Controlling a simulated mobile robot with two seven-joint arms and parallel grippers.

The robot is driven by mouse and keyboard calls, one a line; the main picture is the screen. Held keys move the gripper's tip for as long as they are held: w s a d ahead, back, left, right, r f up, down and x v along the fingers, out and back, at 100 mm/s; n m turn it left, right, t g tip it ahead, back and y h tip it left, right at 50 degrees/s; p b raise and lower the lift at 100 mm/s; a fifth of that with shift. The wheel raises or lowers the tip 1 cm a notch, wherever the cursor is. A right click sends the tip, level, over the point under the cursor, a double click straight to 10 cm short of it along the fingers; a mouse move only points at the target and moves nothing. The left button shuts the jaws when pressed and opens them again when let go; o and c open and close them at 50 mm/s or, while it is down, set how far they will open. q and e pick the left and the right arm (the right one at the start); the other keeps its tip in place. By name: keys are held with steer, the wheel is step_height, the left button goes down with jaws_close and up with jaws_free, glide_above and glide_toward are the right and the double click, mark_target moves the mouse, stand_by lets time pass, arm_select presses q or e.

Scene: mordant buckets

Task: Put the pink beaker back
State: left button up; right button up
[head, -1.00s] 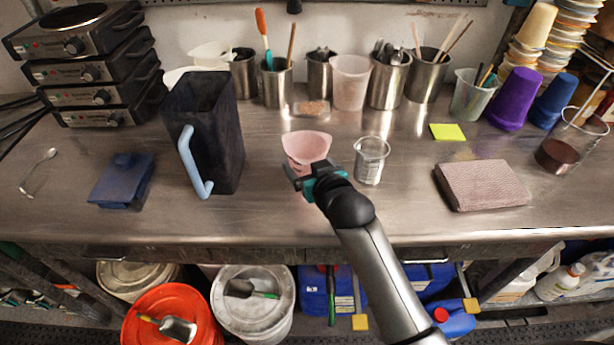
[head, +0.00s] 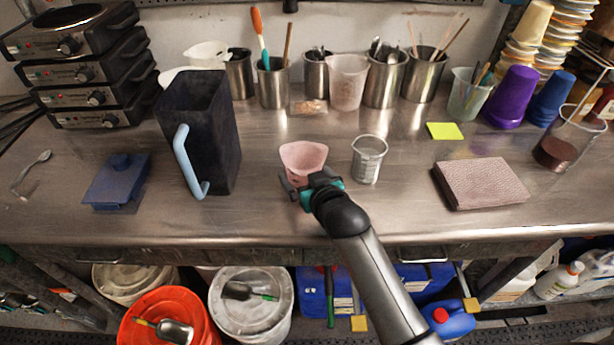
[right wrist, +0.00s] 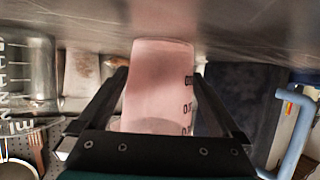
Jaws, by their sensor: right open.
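The pink beaker (head: 303,158) stands upright on the steel bench, near the middle. It also shows in the right wrist view (right wrist: 157,85), with dark markings on its side. My right gripper (head: 309,187) is at the beaker's near side. In the right wrist view my right gripper (right wrist: 160,95) is open, with one finger on each side of the beaker. Whether the fingers touch it I cannot tell. My left gripper does not show.
A clear glass beaker (head: 368,160) stands just right of the pink one. A tall dark pitcher (head: 205,130) with a blue handle stands left. Steel cups (head: 385,82) and a pale pink-white beaker (head: 347,84) line the back. A folded cloth (head: 480,183) lies right.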

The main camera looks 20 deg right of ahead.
steer(key=p+v, duration=0.2)
steer(key=v, duration=1)
steer(key=shift+r+p, duration=0.1)
steer(key=shift+p, duration=0.2)
